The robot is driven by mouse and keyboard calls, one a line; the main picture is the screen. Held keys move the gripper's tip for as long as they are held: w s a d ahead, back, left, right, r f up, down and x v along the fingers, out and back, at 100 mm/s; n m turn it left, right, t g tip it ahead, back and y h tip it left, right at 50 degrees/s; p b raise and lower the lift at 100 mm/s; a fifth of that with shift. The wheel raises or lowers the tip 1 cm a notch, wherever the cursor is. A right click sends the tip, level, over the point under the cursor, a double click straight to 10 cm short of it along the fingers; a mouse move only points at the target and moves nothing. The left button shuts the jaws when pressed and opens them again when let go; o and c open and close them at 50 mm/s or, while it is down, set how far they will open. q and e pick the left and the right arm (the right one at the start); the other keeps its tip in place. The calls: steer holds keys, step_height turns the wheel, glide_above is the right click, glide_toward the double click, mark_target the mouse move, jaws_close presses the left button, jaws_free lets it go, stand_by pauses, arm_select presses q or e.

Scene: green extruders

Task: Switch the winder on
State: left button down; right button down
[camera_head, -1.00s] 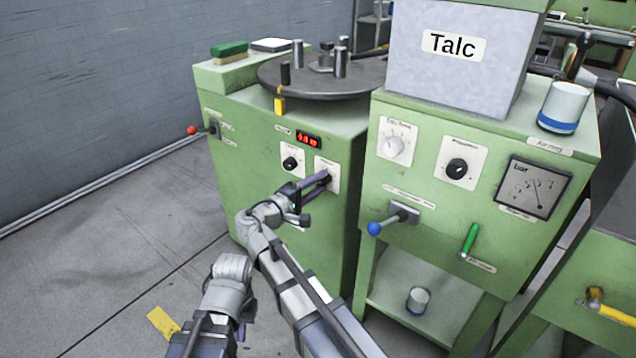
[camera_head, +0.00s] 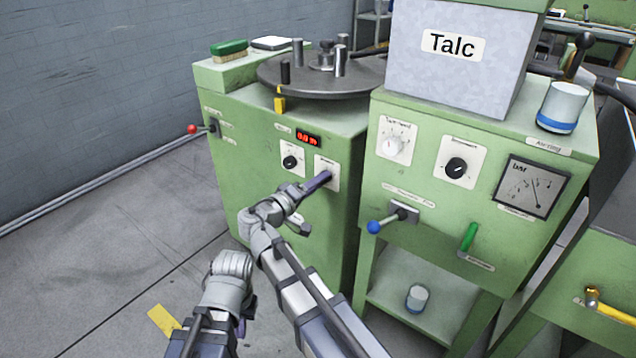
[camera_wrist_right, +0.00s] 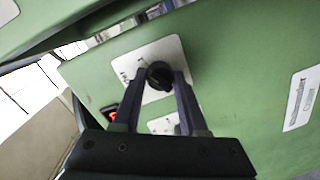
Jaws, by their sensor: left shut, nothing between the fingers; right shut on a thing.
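The winder (camera_head: 235,165) is the green cabinet at left, with a dark round plate (camera_head: 300,82) on top. Its front has a lit red display (camera_head: 308,139), a left black knob (camera_head: 290,162) and a right knob on a white label plate (camera_head: 326,166). My right gripper (camera_head: 323,180) is at this right knob and largely hides it. In the right wrist view the fingers are shut on either side of the black knob (camera_wrist_right: 159,75). My left gripper (camera_head: 241,328) is low at left, shut and empty, mostly hidden by its arm.
A red-tipped lever (camera_head: 193,130) sticks out from the winder's left side. The neighbouring green machine (camera_head: 375,190) has knobs, a gauge (camera_head: 533,187), a blue-tipped lever (camera_head: 375,227) and a green handle (camera_head: 469,237). The floor at left is clear.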

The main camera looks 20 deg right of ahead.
steer(key=shift+c, duration=2.3)
jaws_free()
steer(key=shift+s, duration=0.1)
